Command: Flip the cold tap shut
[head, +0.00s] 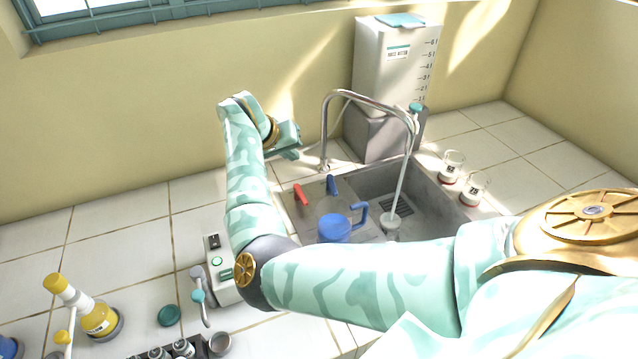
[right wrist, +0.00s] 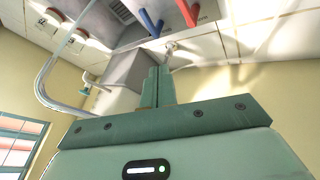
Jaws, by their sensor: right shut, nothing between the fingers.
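The cold tap's blue lever (head: 332,185) stands up from the sink's left part, beside the red lever (head: 300,194). The chrome spout (head: 372,99) arches to the right, and a pale stream (head: 402,178) runs from its end down into a white cup (head: 391,221) in the basin. My right gripper (head: 292,154) is behind and left of the levers, shut and empty, apart from both. In the right wrist view its closed fingers (right wrist: 157,84) point toward the tap base, with the blue lever (right wrist: 149,22) and red lever (right wrist: 187,13) beyond. My left gripper is not in view.
A blue jug (head: 335,229) stands in front of the levers. A white water tank (head: 392,62) on a grey block stands behind the sink. A yellow-capped bottle (head: 97,315) and a small device (head: 221,268) are at left.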

